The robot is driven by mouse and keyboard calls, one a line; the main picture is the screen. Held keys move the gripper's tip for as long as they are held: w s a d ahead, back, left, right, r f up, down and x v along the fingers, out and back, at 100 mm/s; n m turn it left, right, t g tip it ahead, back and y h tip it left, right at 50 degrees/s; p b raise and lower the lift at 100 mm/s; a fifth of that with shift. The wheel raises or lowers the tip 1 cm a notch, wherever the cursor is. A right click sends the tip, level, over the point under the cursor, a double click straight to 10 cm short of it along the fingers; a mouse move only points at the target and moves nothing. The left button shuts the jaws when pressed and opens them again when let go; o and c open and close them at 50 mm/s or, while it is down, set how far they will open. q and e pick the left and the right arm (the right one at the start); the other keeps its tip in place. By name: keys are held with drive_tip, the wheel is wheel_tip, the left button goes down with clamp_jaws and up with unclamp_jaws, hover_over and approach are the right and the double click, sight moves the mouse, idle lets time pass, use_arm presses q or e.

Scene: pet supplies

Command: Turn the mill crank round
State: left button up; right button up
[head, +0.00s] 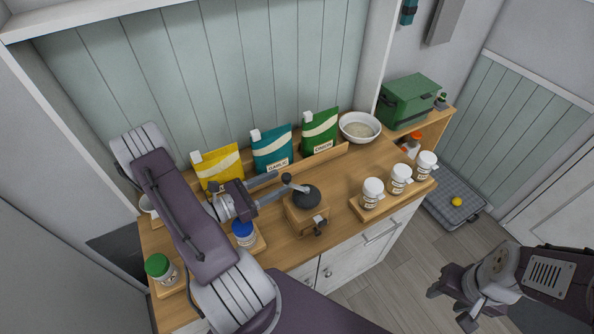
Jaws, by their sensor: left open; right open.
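The mill (306,213) is a wooden box with a dark dome on top, standing on the wooden counter. A short metal crank (298,187) runs from the dome up and left to a small knob. My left gripper (272,187) reaches in from the left with its fingers apart, pointing at the knob end of the crank. The fingertips are very close to the knob; I cannot tell whether they touch it. My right gripper (450,308) is open and empty at the lower right, over the floor and away from the counter.
Yellow (222,163), teal (272,147) and green (320,131) bags stand behind the mill. A white bowl (360,127) is at the back right. White-lidded jars (372,193) stand right of the mill. A blue-lidded jar (244,233) stands close under my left arm, a green-lidded jar (161,269) farther left.

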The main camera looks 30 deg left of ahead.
use_arm(q)
drive_tip(key=x, duration=0.1)
drive_tip(key=p+x, duration=0.1)
drive_tip(key=x, duration=0.1)
drive_tip(key=shift+r, duration=0.3)
drive_tip(key=x, duration=0.2)
drive_tip(key=p+x, duration=0.1)
drive_tip(key=x, duration=0.1)
drive_tip(key=shift+f, duration=0.2)
drive_tip(key=shift+s+a, duration=0.1)
drive_tip(key=shift+s, duration=0.2)
drive_tip(key=c, duration=0.6)
clamp_jaws()
use_arm(e)
drive_tip(key=shift+s+a+r, duration=0.1)
drive_tip(key=shift+r, duration=0.55)
drive_tip(key=shift+s+a+r, duration=0.1)
drive_tip(key=shift+r, duration=0.5)
